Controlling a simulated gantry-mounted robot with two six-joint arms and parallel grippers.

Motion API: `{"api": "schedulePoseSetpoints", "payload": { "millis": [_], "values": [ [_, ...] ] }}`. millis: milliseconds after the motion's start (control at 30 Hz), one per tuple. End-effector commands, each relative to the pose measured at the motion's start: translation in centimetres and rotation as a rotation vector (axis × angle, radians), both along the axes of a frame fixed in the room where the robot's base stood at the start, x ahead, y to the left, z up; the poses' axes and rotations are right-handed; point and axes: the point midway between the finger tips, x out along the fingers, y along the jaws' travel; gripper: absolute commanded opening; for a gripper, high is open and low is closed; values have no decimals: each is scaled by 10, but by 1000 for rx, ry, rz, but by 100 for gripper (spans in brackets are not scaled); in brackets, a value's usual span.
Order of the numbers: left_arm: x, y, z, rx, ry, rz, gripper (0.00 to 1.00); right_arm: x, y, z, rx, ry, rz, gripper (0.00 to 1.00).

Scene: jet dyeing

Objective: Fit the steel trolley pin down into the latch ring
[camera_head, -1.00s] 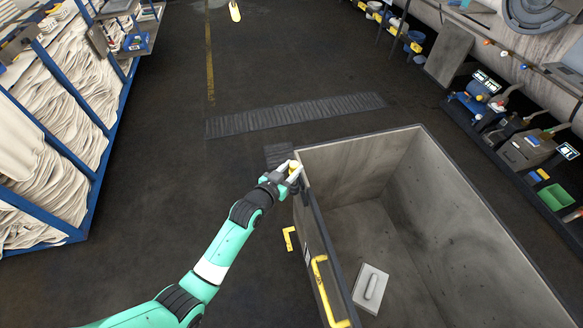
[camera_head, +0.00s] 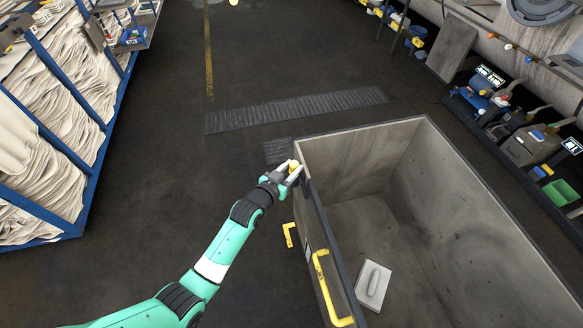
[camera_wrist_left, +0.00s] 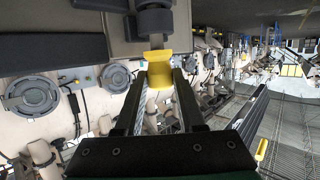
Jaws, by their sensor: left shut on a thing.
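The steel trolley pin has a yellow head (camera_head: 294,165), which also shows in the left wrist view (camera_wrist_left: 158,73). In the left wrist view a short length of steel shaft (camera_wrist_left: 157,42) shows beyond the head, in line with a dark round part (camera_wrist_left: 155,19) that looks like the latch ring. How deep the shaft sits in it I cannot tell. My right gripper is out of view.
A yellow handle (camera_head: 328,290) is on the trolley's left side. A grey block with a grip (camera_head: 373,285) lies on the trolley's floor. A blue rack of white fabric (camera_head: 60,130) stands left. Open dark floor lies between the rack and trolley.

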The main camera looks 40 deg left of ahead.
Motion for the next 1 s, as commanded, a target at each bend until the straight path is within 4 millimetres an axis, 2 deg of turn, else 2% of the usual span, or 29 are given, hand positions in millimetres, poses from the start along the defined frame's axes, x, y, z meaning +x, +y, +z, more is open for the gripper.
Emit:
{"api": "schedulePoseSetpoints", "payload": {
  "millis": [167,200,367,400,667,767,867,1000],
  "values": [
    [0,0,1,0,-1,0,0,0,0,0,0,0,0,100],
    [0,0,1,0,-1,0,42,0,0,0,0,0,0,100],
    [0,0,1,0,-1,0,71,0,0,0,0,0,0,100],
    [0,0,1,0,-1,0,73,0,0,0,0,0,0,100],
    [-1,0,0,0,1,0,73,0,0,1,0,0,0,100],
    [-7,-2,4,0,1,0,73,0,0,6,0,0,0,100],
    [-22,-5,10,0,2,0,73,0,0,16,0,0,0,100],
    [-53,-13,22,0,2,0,73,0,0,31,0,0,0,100]
  ]
}}
